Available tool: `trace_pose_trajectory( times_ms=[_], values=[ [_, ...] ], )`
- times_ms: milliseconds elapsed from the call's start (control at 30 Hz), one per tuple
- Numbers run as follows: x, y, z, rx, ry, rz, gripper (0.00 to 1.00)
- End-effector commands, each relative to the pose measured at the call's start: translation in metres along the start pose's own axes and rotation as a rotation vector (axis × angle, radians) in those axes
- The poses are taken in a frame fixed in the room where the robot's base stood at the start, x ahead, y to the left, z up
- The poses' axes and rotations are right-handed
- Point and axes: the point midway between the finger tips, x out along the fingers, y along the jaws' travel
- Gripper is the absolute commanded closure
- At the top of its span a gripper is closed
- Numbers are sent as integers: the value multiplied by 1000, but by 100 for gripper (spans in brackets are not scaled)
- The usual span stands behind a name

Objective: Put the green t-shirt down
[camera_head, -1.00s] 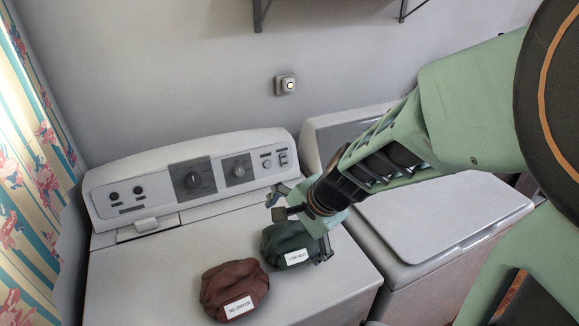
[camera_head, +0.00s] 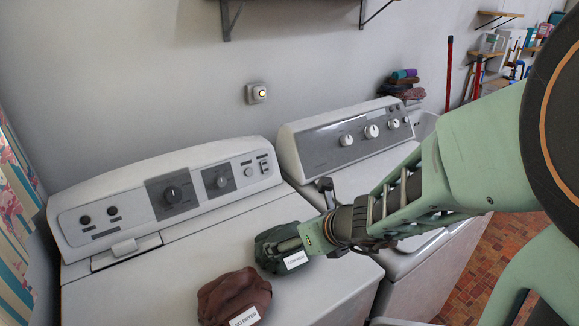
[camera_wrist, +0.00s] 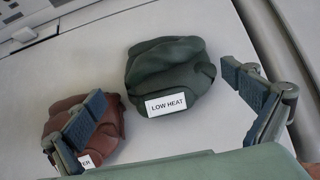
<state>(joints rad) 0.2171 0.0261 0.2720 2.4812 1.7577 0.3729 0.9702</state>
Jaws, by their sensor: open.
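The green t-shirt (camera_head: 268,256) is a dark green folded bundle with a white "LOW HEAT" label. It lies on top of the left white machine (camera_head: 130,290), and it also shows in the wrist view (camera_wrist: 168,70). My gripper (camera_head: 308,238) is at the shirt's right side in the head view and overlaps part of it. In the wrist view my gripper (camera_wrist: 166,82) is open. The shirt is ahead between the spread fingers, with a visible gap to each finger. Nothing is held.
A maroon bundle (camera_head: 232,292) labelled "NO DRYER" lies left of the green shirt; my left finger covers part of it in the wrist view. A second white machine (camera_head: 345,140) stands to the right, with folded cloths (camera_head: 402,85) behind. The left machine's top is clear at left.

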Motion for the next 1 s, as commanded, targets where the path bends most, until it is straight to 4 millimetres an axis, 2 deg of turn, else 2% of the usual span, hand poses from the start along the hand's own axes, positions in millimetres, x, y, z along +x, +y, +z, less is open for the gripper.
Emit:
trace_pose_trajectory(
  times_ms=[33, 100, 333, 600, 933, 1000],
  values=[
    [12, 1, -4, -1, 1, 3, 0],
    [21, 1, -2, -3, 0, 3, 0],
    [36, 0, 0, -4, 1, 2, 0],
    [74, 0, 1, -6, 0, 3, 0],
    [79, -1, 3, -6, 1, 1, 0],
    [79, -1, 3, -6, 1, 1, 7]
  ],
)
